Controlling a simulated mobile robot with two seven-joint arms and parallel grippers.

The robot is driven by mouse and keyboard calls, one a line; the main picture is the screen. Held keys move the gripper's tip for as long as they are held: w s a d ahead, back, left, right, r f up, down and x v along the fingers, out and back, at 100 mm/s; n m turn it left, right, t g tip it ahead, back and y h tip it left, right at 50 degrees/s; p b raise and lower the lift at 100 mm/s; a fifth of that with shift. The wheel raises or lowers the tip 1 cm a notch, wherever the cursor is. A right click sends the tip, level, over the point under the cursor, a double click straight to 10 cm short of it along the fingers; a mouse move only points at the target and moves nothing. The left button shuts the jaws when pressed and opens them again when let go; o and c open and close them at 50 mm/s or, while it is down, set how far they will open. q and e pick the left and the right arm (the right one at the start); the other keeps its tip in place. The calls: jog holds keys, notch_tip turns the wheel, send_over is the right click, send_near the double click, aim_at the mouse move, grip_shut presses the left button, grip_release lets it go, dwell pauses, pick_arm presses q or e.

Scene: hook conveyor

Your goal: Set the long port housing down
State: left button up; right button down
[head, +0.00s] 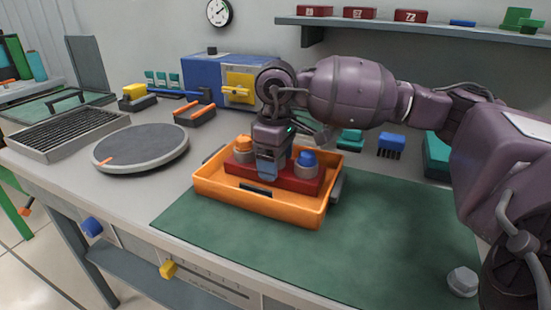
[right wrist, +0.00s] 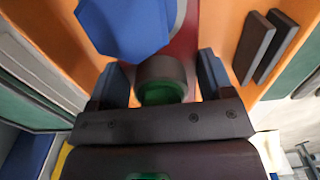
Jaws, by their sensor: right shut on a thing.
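The long port housing (head: 300,184) is a dark red block inside the orange tray (head: 225,197). An orange-topped port (head: 243,144) stands at its left end and a blue-topped port (head: 306,158) at its right end. My right gripper (head: 268,172) points down at the housing's middle and is shut on it. In the right wrist view, a dark ring with a green centre (right wrist: 163,82) sits between my fingers, with a strip of red and a blue cap (right wrist: 125,25) beyond. I cannot tell whether the housing touches the tray floor. My left gripper is out of view.
The tray stands at the back left of a green mat (head: 390,225), whose right part is mostly clear. A grey hex nut (head: 462,281) lies there. A round turntable (head: 140,148) is left of the tray. A blue machine (head: 205,75) stands behind.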

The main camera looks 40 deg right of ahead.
grip_release()
notch_tip(320, 180, up, 12)
jog(key=shift+r+p, duration=0.1)
jog(key=shift+p, duration=0.75)
